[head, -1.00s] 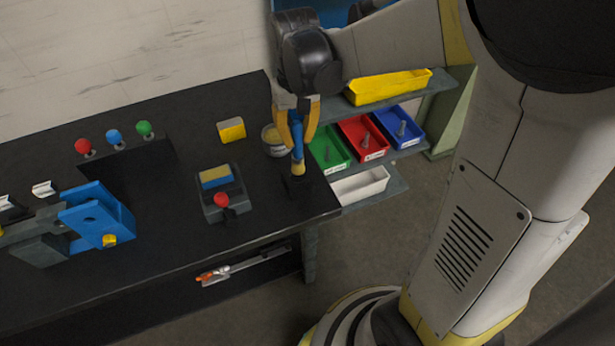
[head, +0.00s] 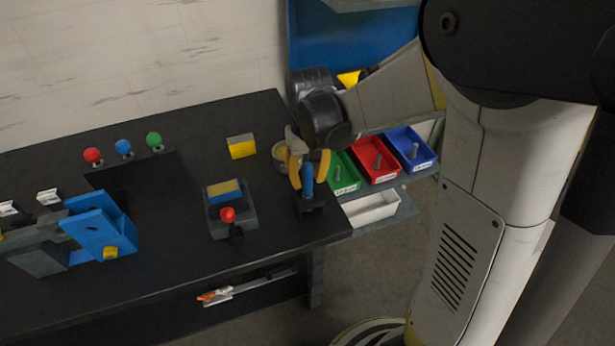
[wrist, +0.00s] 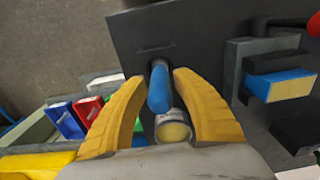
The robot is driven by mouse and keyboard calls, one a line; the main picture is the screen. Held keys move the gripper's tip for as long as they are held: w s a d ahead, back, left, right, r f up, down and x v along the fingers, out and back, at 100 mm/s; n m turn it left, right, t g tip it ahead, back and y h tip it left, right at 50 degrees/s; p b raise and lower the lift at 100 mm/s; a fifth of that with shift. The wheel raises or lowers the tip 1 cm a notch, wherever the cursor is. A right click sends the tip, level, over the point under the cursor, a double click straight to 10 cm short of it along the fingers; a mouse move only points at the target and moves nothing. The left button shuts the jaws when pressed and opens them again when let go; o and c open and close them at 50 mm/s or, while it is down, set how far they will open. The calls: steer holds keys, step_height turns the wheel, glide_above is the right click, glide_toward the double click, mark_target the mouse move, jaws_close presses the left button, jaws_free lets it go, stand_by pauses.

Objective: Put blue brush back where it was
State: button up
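The blue brush (head: 307,182) stands upright in a small black holder (head: 312,207) near the right front corner of the black table. Its lower end is hidden in the holder. My gripper (head: 309,168) is above the holder, with its yellow fingers on either side of the brush's upper part. In the wrist view, the blue handle (wrist: 160,92) lies between the two fingertips (wrist: 159,76), with narrow gaps beside it. The fingers look open and not pressed on the brush.
A round tin (head: 279,157) stands close behind my gripper. A control box with a red knob (head: 228,214) is to the left, and a yellow block (head: 241,146) behind it. Green, red and blue bins (head: 376,164) sit on a shelf to the right.

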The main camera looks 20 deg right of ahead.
steer(key=shift+r, duration=0.15)
step_height(320, 180, up, 12)
steer(key=p, duration=0.4)
steer(key=shift+s+r, duration=0.1)
steer(key=shift+s, duration=0.05)
steer(key=s+r+t, duration=0.4)
steer(key=s+t, duration=0.3)
steer(key=s, duration=0.5)
steer(key=shift+s, duration=0.2)
step_height(320, 180, down, 2)
steer(key=shift+f+b, duration=0.25)
steer(key=shift+b, duration=0.95)
